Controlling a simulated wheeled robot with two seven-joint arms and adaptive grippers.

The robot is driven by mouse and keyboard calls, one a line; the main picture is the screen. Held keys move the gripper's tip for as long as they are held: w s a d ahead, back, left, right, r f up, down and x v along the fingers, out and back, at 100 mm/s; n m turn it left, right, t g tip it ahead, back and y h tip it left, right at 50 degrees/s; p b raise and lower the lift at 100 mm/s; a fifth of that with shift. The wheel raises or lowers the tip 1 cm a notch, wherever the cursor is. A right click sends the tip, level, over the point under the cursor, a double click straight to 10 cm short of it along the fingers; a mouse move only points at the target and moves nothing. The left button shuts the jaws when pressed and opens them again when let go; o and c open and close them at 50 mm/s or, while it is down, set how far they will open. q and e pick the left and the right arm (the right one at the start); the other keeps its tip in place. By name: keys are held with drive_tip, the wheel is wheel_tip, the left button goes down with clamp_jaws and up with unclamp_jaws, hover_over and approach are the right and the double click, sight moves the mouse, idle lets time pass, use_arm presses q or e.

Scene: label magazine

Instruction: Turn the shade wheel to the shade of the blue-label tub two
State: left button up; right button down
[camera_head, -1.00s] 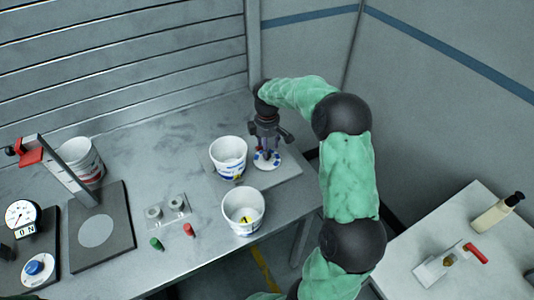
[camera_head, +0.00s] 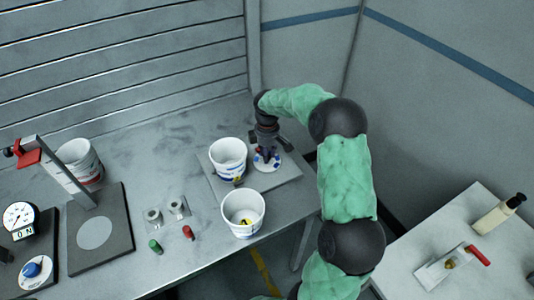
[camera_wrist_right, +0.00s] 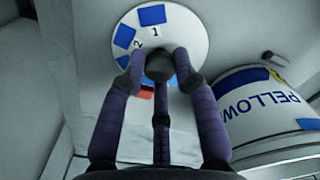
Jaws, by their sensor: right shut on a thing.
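The shade wheel (camera_head: 266,164) is a white disc with coloured patches on a grey plate. My right gripper (camera_head: 266,153) reaches down from above and is shut on the dark knob (camera_wrist_right: 159,66) at the wheel's centre. The fingers hide the near part of the disc. A white tub with blue marks (camera_head: 228,157) stands just left of the wheel. Its side (camera_wrist_right: 265,112) shows blue lettering in the wrist view. My left gripper is out of view.
Another white tub (camera_head: 243,213) stands at the bench's front edge. A red-marked tub (camera_head: 82,162) stands behind a post with a dark base (camera_head: 117,262). Green (camera_head: 155,246) and red (camera_head: 188,232) pegs lie near a small two-ring holder (camera_head: 167,212). A side table (camera_head: 445,235) is at right.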

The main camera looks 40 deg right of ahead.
drive_tip(key=shift+m, duration=0.3)
drive_tip(key=m+p, duration=0.1)
drive_tip(key=m, duration=0.2)
drive_tip(key=shift+m+p, duration=0.3)
drive_tip(key=shift+p, duration=0.1)
drive_tip(key=m+p, duration=0.1)
drive_tip(key=m, duration=0.4)
drive_tip(key=shift+m, duration=0.3)
drive_tip(key=c, duration=0.9)
unclamp_jaws()
drive_tip(key=shift+c, duration=0.2)
